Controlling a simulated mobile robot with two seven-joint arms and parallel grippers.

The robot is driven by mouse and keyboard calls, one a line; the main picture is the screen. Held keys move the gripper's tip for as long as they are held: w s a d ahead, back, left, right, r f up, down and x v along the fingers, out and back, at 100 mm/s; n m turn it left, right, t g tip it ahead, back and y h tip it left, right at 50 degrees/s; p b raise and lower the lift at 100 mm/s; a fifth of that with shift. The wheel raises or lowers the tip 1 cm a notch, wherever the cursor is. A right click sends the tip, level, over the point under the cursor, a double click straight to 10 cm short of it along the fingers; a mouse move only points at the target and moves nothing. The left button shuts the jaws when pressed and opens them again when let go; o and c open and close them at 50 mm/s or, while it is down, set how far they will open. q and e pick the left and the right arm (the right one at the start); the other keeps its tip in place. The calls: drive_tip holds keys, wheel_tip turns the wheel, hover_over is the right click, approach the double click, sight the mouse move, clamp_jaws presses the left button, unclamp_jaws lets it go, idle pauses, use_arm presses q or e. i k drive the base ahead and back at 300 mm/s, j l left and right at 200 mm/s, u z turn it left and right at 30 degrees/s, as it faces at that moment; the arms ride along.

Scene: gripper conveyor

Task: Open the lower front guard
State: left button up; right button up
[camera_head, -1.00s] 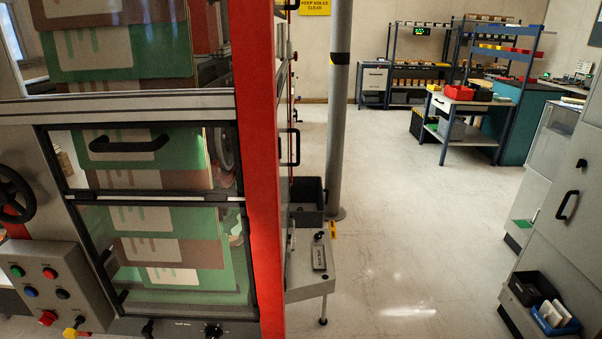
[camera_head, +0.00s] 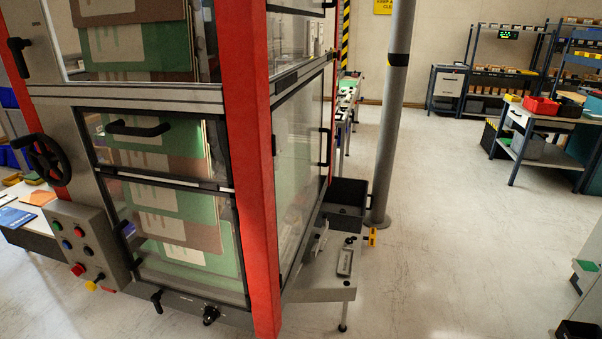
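The machine's front side is at the left of the head view, with a red corner post. The lower front guard (camera_head: 175,232) is a clear, dark-framed panel under a narrower clear panel (camera_head: 150,158). It looks shut, with green and brown cartons behind it. A black handle (camera_head: 139,129) runs across the top of the narrower panel. A dark handle (camera_head: 124,226) shows at the lower guard's left edge. A black latch knob (camera_head: 157,301) and a dark round knob (camera_head: 210,315) sit below it. Neither of my grippers is in view.
A control box (camera_head: 85,243) with coloured buttons and a black handwheel (camera_head: 43,158) are left of the guard. A small shelf (camera_head: 320,280) and black bin (camera_head: 346,204) jut out at the machine's right side. A grey pole (camera_head: 393,120) stands beyond.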

sight(311, 191)
drive_tip(key=l+u, duration=0.15)
drive_tip(key=u, duration=0.15)
drive_tip(key=i+l+u, duration=0.55)
drive_tip(key=u, duration=0.15)
